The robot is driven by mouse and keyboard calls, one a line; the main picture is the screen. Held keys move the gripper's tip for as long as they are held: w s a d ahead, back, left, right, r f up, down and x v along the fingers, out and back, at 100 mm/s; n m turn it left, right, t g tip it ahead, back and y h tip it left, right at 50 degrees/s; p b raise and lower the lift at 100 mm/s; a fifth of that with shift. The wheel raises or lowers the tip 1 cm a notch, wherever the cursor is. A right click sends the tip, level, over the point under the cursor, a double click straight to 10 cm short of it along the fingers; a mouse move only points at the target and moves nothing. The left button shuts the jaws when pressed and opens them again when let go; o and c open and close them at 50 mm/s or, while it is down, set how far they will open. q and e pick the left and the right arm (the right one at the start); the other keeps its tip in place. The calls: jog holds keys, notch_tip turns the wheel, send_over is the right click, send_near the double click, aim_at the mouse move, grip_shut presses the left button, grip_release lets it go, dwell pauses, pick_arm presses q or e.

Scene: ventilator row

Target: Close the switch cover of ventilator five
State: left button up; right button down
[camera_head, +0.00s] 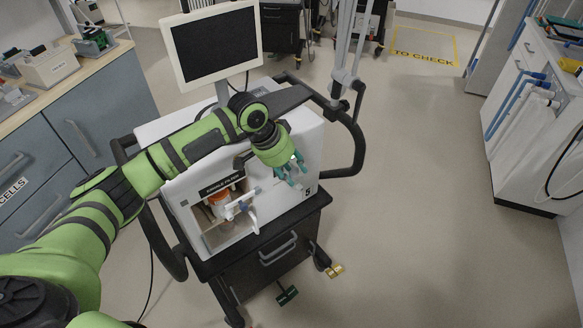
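Ventilator five is a white box (268,206) on a dark cart, with a black "5" low on its front face at the right. My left gripper (291,178) has teal fingers and is in front of the upper right of that face. Its fingers look spread apart, with nothing visible between them. The switch and its cover cannot be made out; my gripper and wrist hide that part of the face. My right gripper is not in view.
An open recess in the ventilator's front holds an orange-topped container (219,198). A grey screen (213,45) stands on top, and dark handles (352,140) flank the cart. A blue-grey cabinet (75,135) is at left, a white cabinet (545,110) at right.

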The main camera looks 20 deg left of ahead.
pick_arm(q)
grip_shut()
